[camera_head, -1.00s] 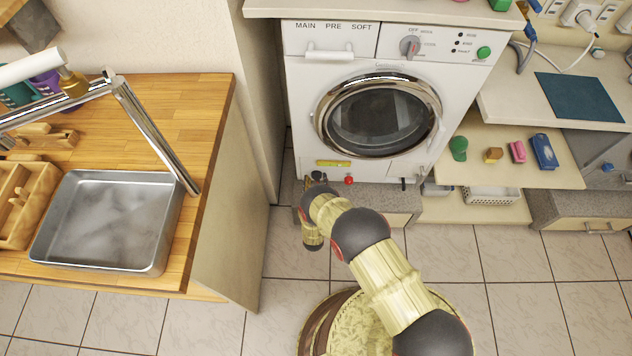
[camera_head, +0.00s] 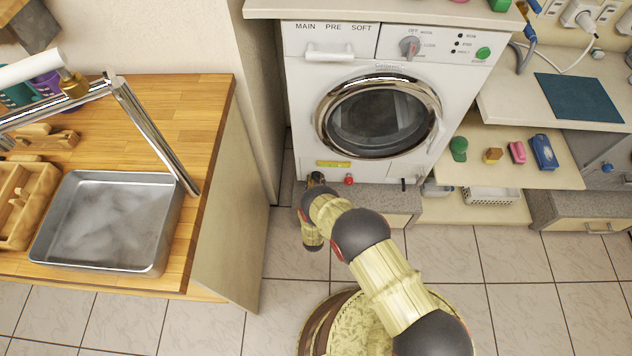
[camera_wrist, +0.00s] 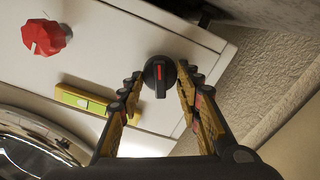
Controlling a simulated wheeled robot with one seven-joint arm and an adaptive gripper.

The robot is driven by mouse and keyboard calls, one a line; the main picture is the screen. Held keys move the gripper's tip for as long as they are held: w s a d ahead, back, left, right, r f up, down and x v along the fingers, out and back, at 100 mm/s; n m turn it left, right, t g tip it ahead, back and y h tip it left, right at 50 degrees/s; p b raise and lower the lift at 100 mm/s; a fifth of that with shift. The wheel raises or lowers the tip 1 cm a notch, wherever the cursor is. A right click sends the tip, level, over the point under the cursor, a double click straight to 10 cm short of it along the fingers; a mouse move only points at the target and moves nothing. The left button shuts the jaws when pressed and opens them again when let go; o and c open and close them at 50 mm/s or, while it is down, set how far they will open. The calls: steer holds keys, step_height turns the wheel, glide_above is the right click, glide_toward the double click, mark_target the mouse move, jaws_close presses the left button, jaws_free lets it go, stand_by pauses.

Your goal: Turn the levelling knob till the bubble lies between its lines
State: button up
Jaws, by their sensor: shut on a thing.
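The black round levelling knob (camera_wrist: 160,76) with a red mark sits at the lower left corner of the washing machine (camera_head: 300,95). My gripper (camera_wrist: 160,84) is shut on this knob, one finger on each side of it. In the head view my gripper (camera_head: 316,180) is small and hides the knob. The yellow-green level (camera_head: 333,164) is fixed on the machine's front beside the knob; it also shows in the wrist view (camera_wrist: 82,98). Its bubble and lines are too small to make out.
A red knob (camera_head: 349,180) sticks out to the right of my gripper. The round glass door (camera_head: 380,118) is shut above it. A wall and a wooden counter (camera_head: 190,120) stand close on the left. The tiled floor (camera_head: 480,260) in front is clear.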

steer(key=n, duration=0.4)
steer(key=shift+a+f, duration=0.1)
steer(key=shift+n, duration=1.8)
steer(key=o, duration=1.1)
steer(key=shift+o, duration=0.2)
steer(key=shift+s, duration=0.15)
steer(key=s, duration=1.1)
steer(key=shift+s+a, duration=0.2)
steer(key=shift+s, duration=0.2)
